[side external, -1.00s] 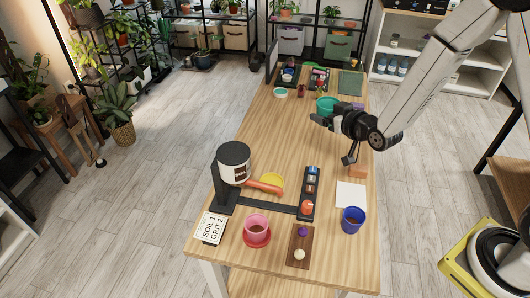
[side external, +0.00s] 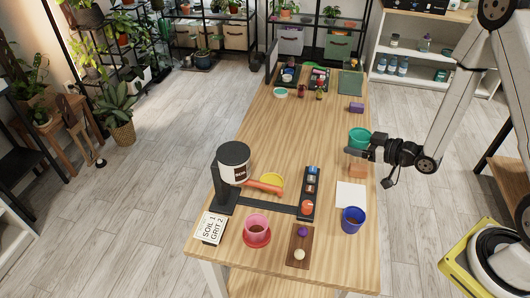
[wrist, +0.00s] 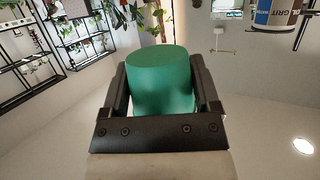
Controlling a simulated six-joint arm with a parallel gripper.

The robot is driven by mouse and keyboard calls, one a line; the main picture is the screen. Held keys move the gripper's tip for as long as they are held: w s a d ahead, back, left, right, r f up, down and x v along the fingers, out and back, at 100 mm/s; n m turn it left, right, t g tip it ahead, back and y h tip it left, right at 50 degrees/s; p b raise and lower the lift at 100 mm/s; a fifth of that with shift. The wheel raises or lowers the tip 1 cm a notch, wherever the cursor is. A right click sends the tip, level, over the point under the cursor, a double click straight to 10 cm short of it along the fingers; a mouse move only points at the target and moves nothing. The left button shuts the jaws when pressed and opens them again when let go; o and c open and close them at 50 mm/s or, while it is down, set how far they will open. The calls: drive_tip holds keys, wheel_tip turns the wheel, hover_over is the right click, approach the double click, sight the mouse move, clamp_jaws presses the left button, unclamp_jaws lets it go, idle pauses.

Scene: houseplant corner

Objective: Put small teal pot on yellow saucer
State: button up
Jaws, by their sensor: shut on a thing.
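The small teal pot (side external: 360,136) is between the two fingers of my gripper (side external: 358,150), at the right side of the table in the side view. It looks roughly upright and is held above the wood, over an orange-brown block (side external: 357,170). In the wrist view the teal pot (wrist: 160,82) fills the gap between both dark fingers (wrist: 161,95). The yellow saucer (side external: 273,180) lies on the table to the left and nearer the camera, partly hidden by an orange spout. My gripper is well apart from the saucer.
A black dispenser stand with a labelled drum (side external: 233,160) and orange spout (side external: 264,187) stands close over the saucer. The table middle is clear.

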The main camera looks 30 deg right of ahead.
drive_tip(key=s+a+f+n+g+y, duration=0.1)
drive_tip(key=s+n+y, duration=0.1)
drive_tip(key=s, duration=0.6)
drive_tip(key=s+f+n+g+y, duration=0.1)
drive_tip(key=s+n+g+y, duration=0.1)
drive_tip(key=s, duration=0.6)
drive_tip(key=shift+s+a+f+n+y, duration=0.2)
drive_tip(key=shift+a+n+y, duration=0.15)
drive_tip(key=shift+n+y, duration=0.35)
drive_tip(key=shift+w, duration=0.1)
hover_over(350, 193)
drive_tip(key=s, duration=0.2)
wheel_tip(350, 193, down, 8)
drive_tip(key=shift+a+r, duration=0.15)
drive_tip(key=shift+r, duration=0.05)
drive_tip(key=shift+w+f, duration=0.95)
drive_tip(key=shift+f, duration=1.6)
drive_tip(key=shift+f, duration=0.15)
